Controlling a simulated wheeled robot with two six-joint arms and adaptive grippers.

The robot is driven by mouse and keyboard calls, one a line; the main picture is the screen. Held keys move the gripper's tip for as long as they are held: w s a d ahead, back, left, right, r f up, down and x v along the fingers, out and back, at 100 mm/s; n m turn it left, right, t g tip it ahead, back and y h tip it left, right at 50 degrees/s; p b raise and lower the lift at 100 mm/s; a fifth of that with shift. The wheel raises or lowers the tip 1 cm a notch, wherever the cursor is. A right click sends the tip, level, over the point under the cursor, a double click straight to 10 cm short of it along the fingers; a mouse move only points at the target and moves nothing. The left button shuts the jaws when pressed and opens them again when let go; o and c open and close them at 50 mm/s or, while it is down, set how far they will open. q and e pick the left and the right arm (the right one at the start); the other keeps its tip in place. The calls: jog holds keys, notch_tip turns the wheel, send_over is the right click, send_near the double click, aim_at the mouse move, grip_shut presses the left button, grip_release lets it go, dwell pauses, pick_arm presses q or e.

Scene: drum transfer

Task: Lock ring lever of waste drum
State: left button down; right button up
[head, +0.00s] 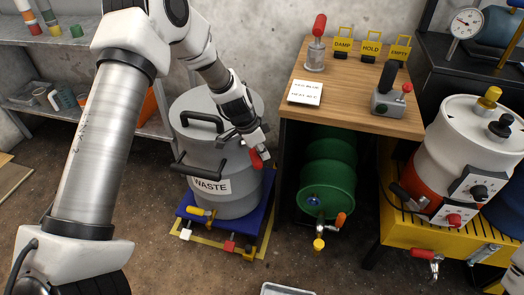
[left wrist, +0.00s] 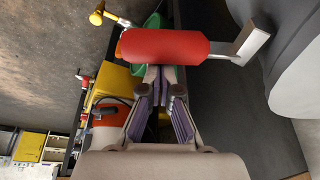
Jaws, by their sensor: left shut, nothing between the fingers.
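The grey waste drum (head: 238,190), labelled WASTE, stands upright on a blue platform (head: 255,205). Its ring lever has a red grip (head: 257,159) at the drum's right side. In the left wrist view the red grip (left wrist: 165,45) lies across the picture on a metal arm (left wrist: 245,45) that reaches to the drum (left wrist: 295,80). My left gripper (head: 257,144) is at the lever; in the wrist view its fingertips (left wrist: 161,72) are closed together right at the grip's edge, with nothing between them. I cannot tell whether they touch it. My right gripper is in neither view.
A wooden-topped bench (head: 345,103) stands right of the drum, with a green drum (head: 327,172) beneath it. A white and orange drum (head: 468,135) stands on a yellow stand (head: 415,233) further right. Shelves (head: 85,108) are behind left. The front floor is mostly clear.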

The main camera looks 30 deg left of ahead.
pick_arm(q)
jog(key=shift+s+m+b, duration=0.35)
jog(key=shift+m+b, duration=0.1)
jog(key=shift+m, duration=0.05)
jog(key=shift+s+a+f+m+g+b, duration=0.15)
jog(key=shift+s+a+m+g+b, duration=0.15)
jog(key=shift+m+b, duration=0.25)
jog(key=shift+s+a+m+h+b, duration=0.2)
jog(key=shift+s+m+h+b, duration=0.2)
jog(key=shift+s+m+b, duration=0.2)
jog(key=s+a+m+g+p, duration=0.2)
jog(key=s+a+m, duration=0.2)
jog(key=a+m, duration=0.2)
jog(key=shift+a+r, duration=0.2)
jog(key=shift+a, duration=0.2)
jog(key=shift+r, duration=0.1)
